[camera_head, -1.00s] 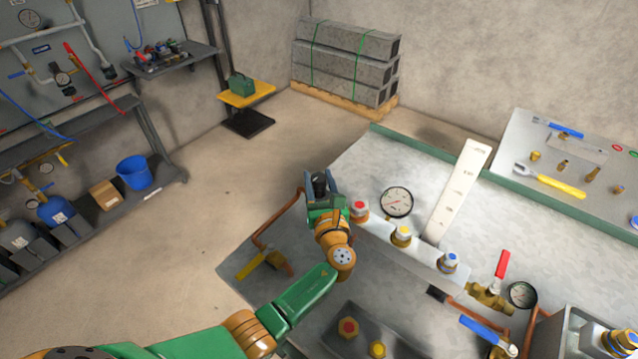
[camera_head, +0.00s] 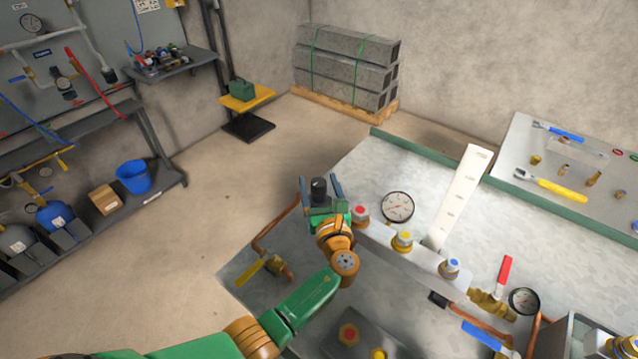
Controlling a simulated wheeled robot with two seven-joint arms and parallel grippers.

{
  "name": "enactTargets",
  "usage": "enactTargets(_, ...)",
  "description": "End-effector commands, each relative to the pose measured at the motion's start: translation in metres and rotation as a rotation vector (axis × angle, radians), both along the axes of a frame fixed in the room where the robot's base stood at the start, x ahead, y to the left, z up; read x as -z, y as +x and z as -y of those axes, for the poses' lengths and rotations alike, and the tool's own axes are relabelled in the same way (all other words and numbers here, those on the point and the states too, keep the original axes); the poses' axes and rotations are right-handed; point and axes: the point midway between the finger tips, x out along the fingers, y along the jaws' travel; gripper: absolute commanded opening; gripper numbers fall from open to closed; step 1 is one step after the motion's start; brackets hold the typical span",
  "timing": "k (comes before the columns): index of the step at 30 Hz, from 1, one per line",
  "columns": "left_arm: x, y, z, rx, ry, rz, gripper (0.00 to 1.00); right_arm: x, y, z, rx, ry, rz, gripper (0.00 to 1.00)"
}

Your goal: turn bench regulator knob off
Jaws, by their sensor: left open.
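A black round knob (camera_head: 318,187), seemingly the bench regulator knob, stands at the left end of the grey manifold block on the bench. My left gripper (camera_head: 320,190) reaches it from the near side. Its two dark fingers are open, one on each side of the knob, with a visible gap at each side. The gripper body hides the regulator below the knob. Whether the fingers are level with the knob or above it I cannot tell. My right gripper is not in view.
A yellow-handled valve (camera_head: 252,270) is at the left.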

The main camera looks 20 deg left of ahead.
Motion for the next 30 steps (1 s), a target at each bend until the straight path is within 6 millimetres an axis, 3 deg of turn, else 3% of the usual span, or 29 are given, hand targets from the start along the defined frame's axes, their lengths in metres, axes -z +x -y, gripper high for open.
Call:
enactTargets(9,0.002,-0.051,0.030,0.002,-0.003,-0.001,0.78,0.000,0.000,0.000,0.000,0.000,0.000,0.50)
enactTargets(14,0.000,-0.060,0.034,0.000,-0.001,0.000,0.78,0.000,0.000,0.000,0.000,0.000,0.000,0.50)
enactTargets(22,0.003,-0.055,0.030,0.006,-0.013,0.020,0.78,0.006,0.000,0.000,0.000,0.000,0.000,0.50)
enactTargets(30,-0.001,-0.003,-0.017,0.098,-0.215,0.244,0.78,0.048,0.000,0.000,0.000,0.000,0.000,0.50)
